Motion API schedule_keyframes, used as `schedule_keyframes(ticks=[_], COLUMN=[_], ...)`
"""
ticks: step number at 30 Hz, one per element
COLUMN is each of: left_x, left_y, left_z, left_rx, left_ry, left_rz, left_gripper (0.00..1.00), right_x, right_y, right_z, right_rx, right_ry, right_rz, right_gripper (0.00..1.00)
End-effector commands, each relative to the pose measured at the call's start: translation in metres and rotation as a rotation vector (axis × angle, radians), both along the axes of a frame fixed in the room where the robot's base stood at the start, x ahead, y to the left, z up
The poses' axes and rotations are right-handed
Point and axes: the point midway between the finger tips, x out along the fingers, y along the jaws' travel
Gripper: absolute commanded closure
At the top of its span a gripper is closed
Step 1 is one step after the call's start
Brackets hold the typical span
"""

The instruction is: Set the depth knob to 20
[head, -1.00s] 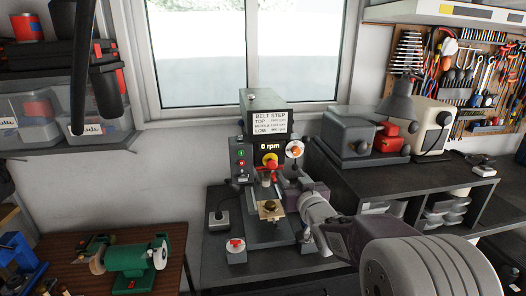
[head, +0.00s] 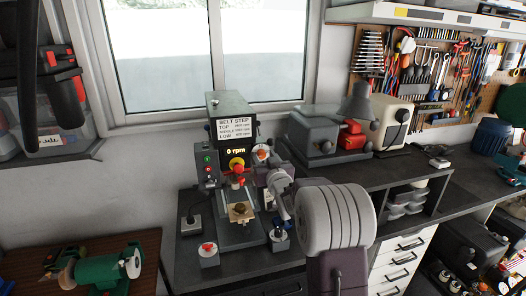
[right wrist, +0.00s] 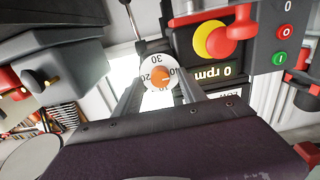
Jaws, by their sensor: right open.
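The drill press (head: 228,125) stands on the bench below the window, its display reading 0 rpm. The depth knob (head: 262,153) is a white dial with an orange centre at the right of the press head. My right gripper (right wrist: 161,70) is open, with one finger on each side of the dial in that view. I cannot tell whether they touch it. In the head view my right gripper (head: 266,174) is small, beside the press head. My left gripper is not in view.
A red-and-yellow stop button (right wrist: 215,40) and the rpm display (right wrist: 212,72) are close to the right finger. A grey machine (head: 310,135) and a desk lamp (head: 360,105) stand to the right. A wooden workpiece (head: 240,210) lies on the press table.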

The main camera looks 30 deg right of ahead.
Motion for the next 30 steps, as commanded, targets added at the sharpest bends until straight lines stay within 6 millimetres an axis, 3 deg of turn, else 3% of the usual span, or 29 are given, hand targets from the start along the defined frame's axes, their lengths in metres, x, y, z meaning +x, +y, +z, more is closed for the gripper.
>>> schedule_keyframes(ticks=[3,11,16,23,30], left_x=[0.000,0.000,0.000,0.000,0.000], left_y=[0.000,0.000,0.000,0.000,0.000], left_z=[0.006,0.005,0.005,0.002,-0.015], left_rx=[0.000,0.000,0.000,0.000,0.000], left_ry=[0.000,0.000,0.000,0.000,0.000], left_rz=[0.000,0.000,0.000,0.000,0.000], left_gripper=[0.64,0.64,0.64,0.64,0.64], right_x=[0.009,0.010,0.010,0.010,0.010], right_y=[-0.002,-0.002,-0.002,-0.002,-0.002], right_z=[0.000,-0.001,-0.001,-0.002,-0.005], right_rx=[0.000,0.000,0.000,-0.008,-0.096], right_ry=[0.001,0.000,0.001,0.002,0.022], right_rz=[0.000,0.000,0.000,0.000,0.000], right_gripper=[0.52,0.52,0.99,1.00,1.00])
